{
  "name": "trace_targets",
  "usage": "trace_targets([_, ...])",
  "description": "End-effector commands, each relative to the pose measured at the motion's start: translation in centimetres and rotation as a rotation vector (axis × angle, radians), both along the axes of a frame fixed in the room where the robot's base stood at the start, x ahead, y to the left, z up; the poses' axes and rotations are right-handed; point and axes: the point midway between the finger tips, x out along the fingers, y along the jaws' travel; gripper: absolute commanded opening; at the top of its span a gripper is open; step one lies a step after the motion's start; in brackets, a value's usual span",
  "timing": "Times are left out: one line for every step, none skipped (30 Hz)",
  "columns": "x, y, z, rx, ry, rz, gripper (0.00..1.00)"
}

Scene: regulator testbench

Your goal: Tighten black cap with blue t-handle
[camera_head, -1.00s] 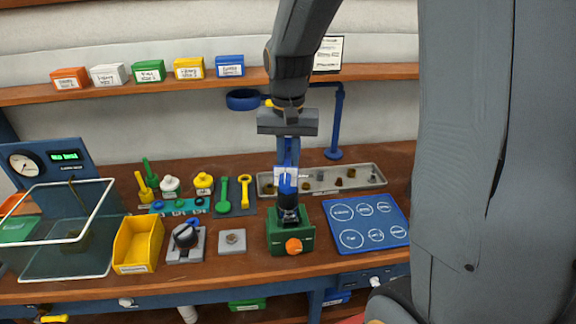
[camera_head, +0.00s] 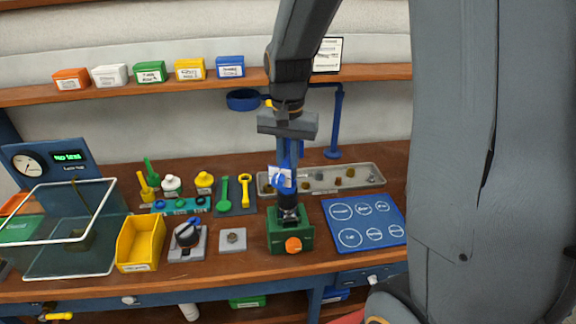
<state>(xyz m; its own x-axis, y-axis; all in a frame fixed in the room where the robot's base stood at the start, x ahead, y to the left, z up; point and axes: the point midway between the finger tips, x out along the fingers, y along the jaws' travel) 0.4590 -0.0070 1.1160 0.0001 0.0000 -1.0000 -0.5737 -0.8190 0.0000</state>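My gripper (camera_head: 289,150) points straight down above the green vise (camera_head: 290,233) and appears shut on the blue t-handle (camera_head: 282,171). A white label shows on the front of the blue part. Below it, the black cap (camera_head: 289,214) sits upright at the top of the vise. The blue t-handle is in line above the cap. The fingertips are small and partly hidden, and I cannot tell exactly how the handle meets the cap.
A blue mat with white circles (camera_head: 366,222) lies right of the vise; a grey parts tray (camera_head: 333,183) is behind. Left are a grey block (camera_head: 232,239), a black-knobbed fixture (camera_head: 187,241), a yellow bin (camera_head: 140,243) and a glass tank (camera_head: 68,243). Tools stand behind.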

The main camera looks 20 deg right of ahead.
Motion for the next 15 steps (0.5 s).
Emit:
trace_targets([0.00, -0.01, 0.13, -0.001, -0.001, -0.018, 0.00])
trace_targets([0.00, -0.02, 0.14, 0.000, -0.001, -0.028, 0.00])
trace_targets([0.00, -0.03, 0.13, 0.000, -0.001, -0.042, 0.00])
trace_targets([0.00, -0.03, 0.13, 0.000, -0.001, -0.051, 0.00])
trace_targets([0.00, -0.03, 0.12, 0.000, -0.001, -0.058, 0.00])
trace_targets([0.01, -0.03, 0.10, 0.000, -0.001, -0.067, 0.00])
trace_targets([0.01, -0.03, 0.09, 0.000, -0.001, -0.072, 0.00])
trace_targets([0.01, -0.03, 0.08, 0.000, -0.001, -0.076, 0.00])
trace_targets([0.01, -0.03, 0.06, 0.000, -0.001, -0.079, 0.00])
trace_targets([0.01, -0.03, 0.05, 0.000, -0.001, -0.080, 0.00])
trace_targets([0.02, -0.04, 0.05, 0.000, -0.001, -0.080, 0.00])
trace_targets([0.02, -0.04, 0.04, 0.000, -0.001, -0.080, 0.00])
trace_targets([0.02, -0.04, 0.03, 0.000, -0.001, -0.080, 0.00])
trace_targets([0.02, -0.04, 0.03, 0.000, -0.001, -0.080, 0.00])
trace_targets([0.02, -0.04, 0.03, 0.000, -0.001, -0.080, 0.00])
